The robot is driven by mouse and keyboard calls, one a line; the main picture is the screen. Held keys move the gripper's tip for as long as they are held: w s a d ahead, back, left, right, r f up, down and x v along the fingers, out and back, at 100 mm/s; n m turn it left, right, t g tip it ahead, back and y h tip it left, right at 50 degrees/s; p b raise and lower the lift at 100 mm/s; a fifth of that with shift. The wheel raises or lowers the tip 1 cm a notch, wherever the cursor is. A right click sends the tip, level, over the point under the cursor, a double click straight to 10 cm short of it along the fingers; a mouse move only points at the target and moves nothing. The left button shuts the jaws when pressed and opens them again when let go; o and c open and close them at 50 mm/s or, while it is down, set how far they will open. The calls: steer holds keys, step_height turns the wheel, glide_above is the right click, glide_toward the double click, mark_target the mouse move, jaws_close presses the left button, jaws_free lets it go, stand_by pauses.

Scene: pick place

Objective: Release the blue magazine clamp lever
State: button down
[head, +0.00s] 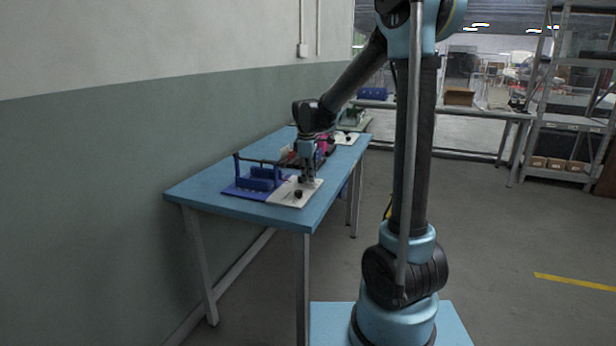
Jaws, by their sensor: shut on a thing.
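The blue magazine (258,178) is a blue fixture with raised blocks and an upright post, on the near part of the blue table. A white plate (283,196) adjoins its right side and carries small black knobs, one of them the front knob (298,194). My gripper (308,180) points down over the rear part of this plate, to the right of the magazine. It is shut on a small part there, apparently the clamp lever; the fingers hide most of it, and its angle cannot be told.
The blue table (215,195) runs along the wall at left. A dark bar and a pink part (325,144) lie behind my gripper. Another white plate (346,138) is at the far end. A shelf rack (565,125) stands at right. The floor at right is clear.

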steer(key=n, duration=0.2)
steer(key=w+n, duration=0.1)
steer(key=n+y, duration=0.1)
steer(key=n, duration=0.1)
steer(key=shift+w+d+n, duration=0.15)
steer(key=shift+w+n, duration=0.15)
steer(key=shift+w, duration=0.1)
stand_by(0.3)
steer(key=c, duration=1.7)
jaws_free()
steer(key=shift+w, duration=0.1)
steer(key=shift+r, duration=0.1)
step_height(320, 180, up, 12)
steer(key=s, duration=0.2)
steer(key=shift+d+f, duration=0.25)
steer(key=shift+d, duration=0.1)
steer(key=shift+s, duration=0.2)
